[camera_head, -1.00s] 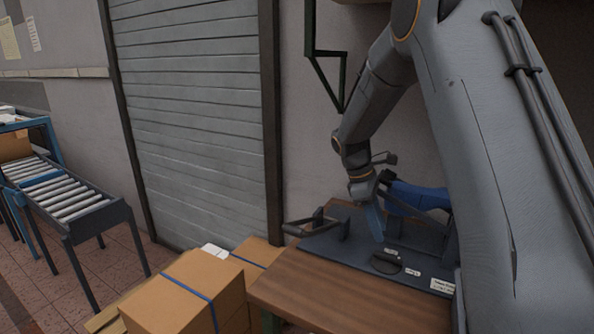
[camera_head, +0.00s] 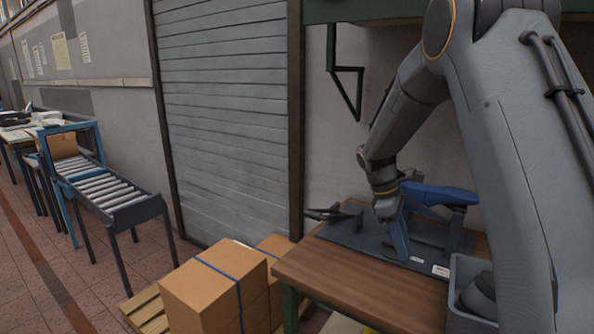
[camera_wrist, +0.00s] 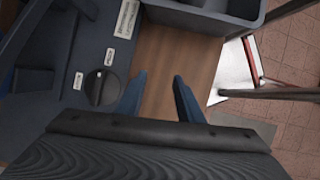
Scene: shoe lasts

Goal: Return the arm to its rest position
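My gripper (camera_head: 400,252) hangs from my arm over the front part of the dark fixture plate on the wooden table in the head view. In the wrist view its two blue-grey fingers (camera_wrist: 158,75) stand apart, with only brown tabletop visible between them. It holds nothing that I can see. A blue shoe last (camera_head: 440,193) sits on the fixture (camera_head: 348,238) behind and to the right of my gripper. The fixture's round dark knob (camera_wrist: 102,87) is left of the fingers in the wrist view; my gripper seems to hide it in the head view.
A grey bin (camera_head: 462,268) stands at the table's right, partly behind my arm; it also shows in the wrist view (camera_wrist: 222,10). The wooden tabletop (camera_head: 345,285) is bare in front. Cardboard boxes (camera_head: 205,290) on a pallet stand left of the table. A green shelf (camera_head: 380,10) hangs above.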

